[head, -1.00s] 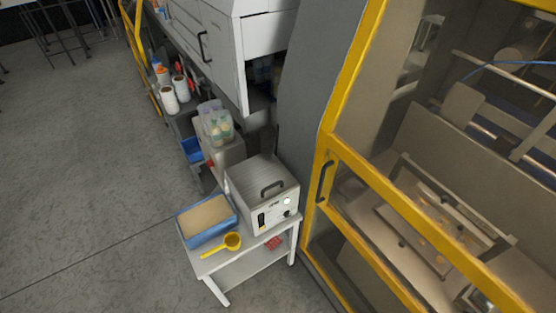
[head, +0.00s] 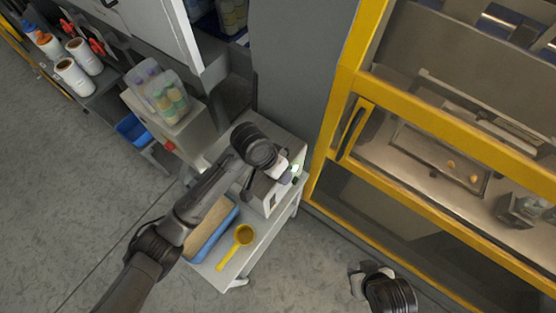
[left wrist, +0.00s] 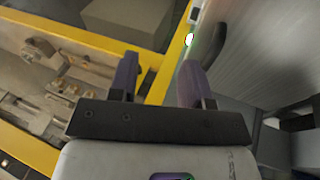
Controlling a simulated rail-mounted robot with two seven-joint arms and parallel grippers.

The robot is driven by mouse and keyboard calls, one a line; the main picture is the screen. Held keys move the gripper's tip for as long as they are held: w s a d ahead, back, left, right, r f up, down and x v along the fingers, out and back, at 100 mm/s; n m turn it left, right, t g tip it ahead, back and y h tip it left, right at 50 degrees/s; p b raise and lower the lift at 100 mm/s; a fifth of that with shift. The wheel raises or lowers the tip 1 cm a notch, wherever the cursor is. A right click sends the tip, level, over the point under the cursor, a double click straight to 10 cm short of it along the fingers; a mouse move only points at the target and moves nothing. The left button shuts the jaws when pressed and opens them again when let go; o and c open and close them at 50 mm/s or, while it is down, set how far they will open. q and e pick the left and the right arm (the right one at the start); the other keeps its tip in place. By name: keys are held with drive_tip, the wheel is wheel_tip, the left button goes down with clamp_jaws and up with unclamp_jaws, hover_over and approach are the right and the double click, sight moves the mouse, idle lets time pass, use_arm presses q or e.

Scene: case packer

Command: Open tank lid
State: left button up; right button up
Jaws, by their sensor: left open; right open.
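The tank is a grey metal box (head: 288,146) on a small white cart. Its front has a lit green button. My left arm crosses over it and hides most of its lid and the lid handle. My left gripper (head: 286,173) is open by the tank's front right, near the green light. In the left wrist view the open fingers (left wrist: 157,78) have nothing between them, and the tank's metal side (left wrist: 265,45) rises at the right. My right gripper (head: 357,279) is open and empty, low over the floor right of the cart.
A blue tray of tan material (head: 212,232) and a yellow scoop (head: 238,245) are on the cart (head: 262,238). A yellow-framed machine enclosure (head: 340,95) stands close on the right. Open floor lies left.

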use_arm(q)
drive_tip(key=w+a+r+y+b, duration=0.25)
drive_tip(key=w+r+b, duration=0.25)
drive_tip(key=w, duration=0.6)
drive_tip(key=shift+n+g, duration=0.4)
drive_tip(key=shift+g, duration=0.1)
drive_tip(key=x, duration=1.1)
drive_tip(key=shift+s+d+f, duration=0.15)
drive_tip(key=shift+d+f, duration=0.1)
drive_tip(key=shift+f, duration=0.1)
drive_tip(key=shift+d+f, duration=0.1)
drive_tip(key=shift+f, duration=0.5)
use_arm(e)
wheel_tip(320, 180, down, 6)
drive_tip(key=shift+d, duration=0.3)
use_arm(q)
drive_tip(key=shift+c, duration=0.4)
use_arm(e)
drive_tip(key=shift+s+f, duration=0.1)
use_arm(q)
clamp_jaws()
use_arm(e)
drive_tip(key=shift+a, duration=0.2)
